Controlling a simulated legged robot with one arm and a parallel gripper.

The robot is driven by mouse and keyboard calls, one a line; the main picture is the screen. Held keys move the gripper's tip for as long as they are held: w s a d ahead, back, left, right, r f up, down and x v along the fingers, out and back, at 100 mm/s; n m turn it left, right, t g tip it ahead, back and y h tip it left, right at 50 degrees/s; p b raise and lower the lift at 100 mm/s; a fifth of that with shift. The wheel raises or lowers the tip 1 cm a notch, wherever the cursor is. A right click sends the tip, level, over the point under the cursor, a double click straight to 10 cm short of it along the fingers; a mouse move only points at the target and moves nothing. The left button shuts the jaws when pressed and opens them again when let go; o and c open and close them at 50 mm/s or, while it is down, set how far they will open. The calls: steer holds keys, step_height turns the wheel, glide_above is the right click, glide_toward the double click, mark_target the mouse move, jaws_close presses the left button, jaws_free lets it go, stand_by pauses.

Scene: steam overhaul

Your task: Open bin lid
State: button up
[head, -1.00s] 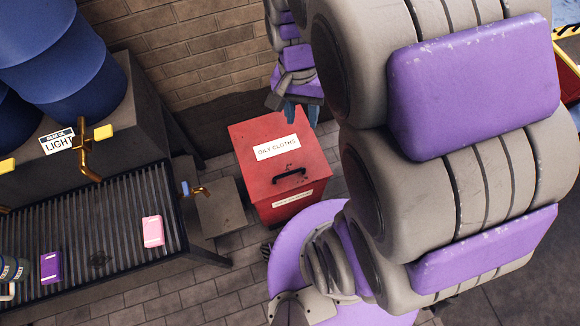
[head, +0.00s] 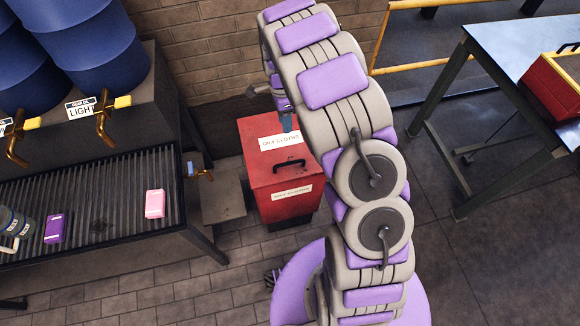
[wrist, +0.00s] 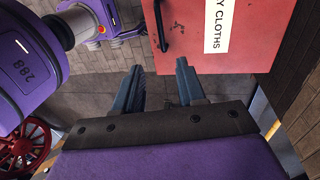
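The red bin (head: 258,150) stands on the paved floor by the brick wall, with its lid (head: 282,173) shut. The lid carries a white "OILY CLOTHS" label (head: 281,142) and a black bar handle (head: 289,164). In the head view my arm hides most of my gripper; a blue fingertip (head: 286,122) shows over the lid's far edge. In the wrist view my gripper (wrist: 165,85) is open and empty, its two blue fingers apart. The red lid (wrist: 185,50) and handle (wrist: 160,25) lie beyond the fingertips, and the fingers look clear of the handle.
A grated bench (head: 95,190) with blue drums (head: 95,45), brass taps (head: 103,118), a pink box (head: 155,203) and a purple box (head: 54,228) stands left. A grey step (head: 222,200) sits between bench and bin. A table (head: 510,50) with a red toolbox (head: 555,85) stands right.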

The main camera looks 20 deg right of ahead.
steer(key=f, duration=0.1)
steer(key=b, duration=0.3)
glide_above(288, 159)
steer(key=s+a, duration=0.1)
steer(key=s, duration=0.3)
steer(key=f, duration=1.6)
steer(key=shift+w+f, duration=0.25)
steer(key=shift+f, duration=0.15)
steer(key=shift+c, duration=0.3)
jaws_close()
